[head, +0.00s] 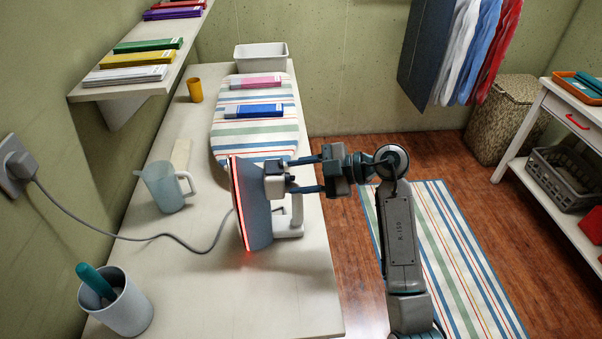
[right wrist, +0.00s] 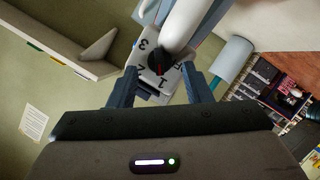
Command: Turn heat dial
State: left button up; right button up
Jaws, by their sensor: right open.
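The iron (head: 250,205) stands upright on the table, its thin edge glowing red. Its black heat dial (right wrist: 160,65) shows in the right wrist view, on a white plate (right wrist: 143,58) marked 1, 2 and 3. The dial bears a red mark; its exact setting is hard to read. I cannot make out the dial clearly in the head view. My right gripper (head: 303,175) is open, reaching in from the right towards the iron. In the right wrist view its fingers (right wrist: 160,80) lie on either side of the dial plate. My left gripper is not in view.
A grey cord runs from the iron to the wall plug (head: 17,165). A clear jug (head: 164,188) and a grey cup (head: 118,303) stand to the left. The table's front (head: 215,310) is largely clear.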

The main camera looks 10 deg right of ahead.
grip_shut()
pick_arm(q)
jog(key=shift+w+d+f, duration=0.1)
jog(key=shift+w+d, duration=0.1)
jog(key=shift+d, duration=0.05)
pick_arm(e)
jog(key=shift+s+f+n+t, duration=0.1)
jog(key=shift+n+t, duration=0.2)
jog(key=shift+n, duration=0.2)
grip_release()
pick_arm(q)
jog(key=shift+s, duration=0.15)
